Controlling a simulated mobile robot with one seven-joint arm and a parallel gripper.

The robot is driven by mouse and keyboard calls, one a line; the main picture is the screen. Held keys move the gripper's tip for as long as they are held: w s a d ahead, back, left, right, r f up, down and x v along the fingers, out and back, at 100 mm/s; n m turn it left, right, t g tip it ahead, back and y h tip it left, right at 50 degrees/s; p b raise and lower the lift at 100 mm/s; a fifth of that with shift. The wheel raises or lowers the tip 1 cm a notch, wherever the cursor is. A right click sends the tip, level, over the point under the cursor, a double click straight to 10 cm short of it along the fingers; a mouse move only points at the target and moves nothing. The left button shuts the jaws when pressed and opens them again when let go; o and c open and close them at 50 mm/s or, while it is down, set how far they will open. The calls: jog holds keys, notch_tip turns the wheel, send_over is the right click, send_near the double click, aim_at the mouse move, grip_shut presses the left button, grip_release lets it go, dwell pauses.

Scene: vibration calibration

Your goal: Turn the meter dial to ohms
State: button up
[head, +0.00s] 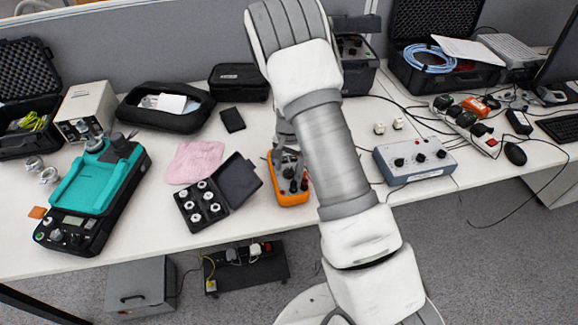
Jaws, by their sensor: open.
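An orange handheld meter (291,197) lies on the white table, near its front edge at the middle of the head view. Dark knobs or sockets show on its lower face. Its upper part and the dial are largely hidden behind my gripper (287,165), so I cannot tell the dial's setting. My gripper is open and sits over the upper part of the meter, partly covered by my own arm. I cannot tell whether the fingers touch the meter.
Left of the meter stands an open black case (205,205) with several metal pieces, beside a pink cloth (194,161). A grey box with knobs (414,160) stands to the right, with cables around it. A teal-and-black device (92,193) is at the far left.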

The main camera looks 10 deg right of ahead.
aim_at(289, 169)
notch_tip(289, 169, up, 17)
jog(key=p, duration=0.1)
jog(key=shift+r, duration=0.2)
dwell(0.5)
jog(key=s+r+n+t+y, duration=0.1)
jog(key=s+r+n+t, duration=0.15)
jog(key=s+r, duration=1)
jog(key=s+r+n+t+h, duration=0.1)
jog(key=s+r+n+t, duration=0.2)
jog(key=s, duration=1.1)
notch_tip(289, 169, up, 3)
jog(key=shift+s+f+n+p, duration=0.1)
jog(key=shift+s+n+p, duration=0.3)
jog(key=shift+n, duration=0.85)
